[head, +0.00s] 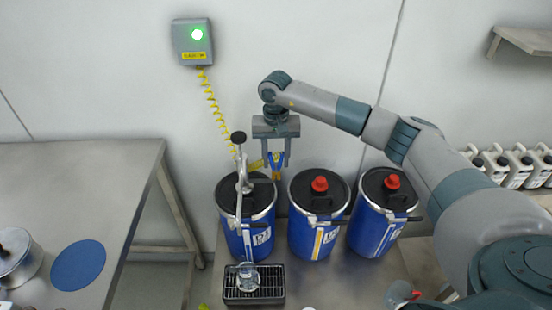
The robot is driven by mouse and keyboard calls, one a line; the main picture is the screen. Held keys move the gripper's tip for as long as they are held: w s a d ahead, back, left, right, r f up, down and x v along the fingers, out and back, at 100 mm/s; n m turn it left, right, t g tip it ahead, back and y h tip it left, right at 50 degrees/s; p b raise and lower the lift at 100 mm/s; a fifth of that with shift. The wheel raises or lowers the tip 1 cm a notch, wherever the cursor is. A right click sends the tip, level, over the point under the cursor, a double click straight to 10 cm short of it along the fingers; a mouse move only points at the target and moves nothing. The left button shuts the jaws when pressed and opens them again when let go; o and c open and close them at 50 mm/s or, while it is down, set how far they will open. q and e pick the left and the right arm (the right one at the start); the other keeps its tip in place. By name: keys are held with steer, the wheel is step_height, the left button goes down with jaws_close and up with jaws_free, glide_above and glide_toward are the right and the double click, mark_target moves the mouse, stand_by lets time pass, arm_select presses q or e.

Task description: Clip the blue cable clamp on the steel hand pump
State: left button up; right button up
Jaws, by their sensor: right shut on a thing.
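The steel hand pump (241,175) stands upright on the lid of the left blue drum (262,238), with a black knob on top. My right gripper (276,160) points down just right of the pump, above the drum lids. The yellow coiled cable (213,103) hangs from the grey wall box and runs down toward the clamp. The clamp appears beside the pump; I cannot tell whether they touch. My left gripper is not in view.
The grey wall box (192,42) shows a green light. Two more blue drums (316,233) (377,228) with red caps stand to the right. A glass beaker (248,277) sits on a black drip tray (271,297) in front. A steel table (120,190) is at left, white jugs (519,166) at right.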

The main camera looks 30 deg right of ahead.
arm_select(q)
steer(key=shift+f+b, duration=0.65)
steer(key=shift+b, duration=0.05)
arm_select(e)
steer(key=shift+s+d+f, duration=0.1)
steer(key=shift+d+f, duration=0.3)
steer(key=shift+f, duration=0.4)
steer(key=o, duration=0.9)
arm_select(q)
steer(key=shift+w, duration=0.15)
arm_select(e)
steer(key=shift+a+r, duration=0.35)
steer(key=shift+r, duration=0.05)
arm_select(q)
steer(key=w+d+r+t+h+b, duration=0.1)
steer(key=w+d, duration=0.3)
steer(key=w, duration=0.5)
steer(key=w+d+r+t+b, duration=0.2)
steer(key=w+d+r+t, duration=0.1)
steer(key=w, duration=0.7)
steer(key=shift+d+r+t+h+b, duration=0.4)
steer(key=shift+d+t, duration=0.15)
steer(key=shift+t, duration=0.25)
arm_select(e)
steer(key=shift+d+r, duration=0.2)
steer(key=shift+r, duration=4.25)
steer(key=shift+d+r, duration=0.2)
steer(key=shift+r, duration=4.2)
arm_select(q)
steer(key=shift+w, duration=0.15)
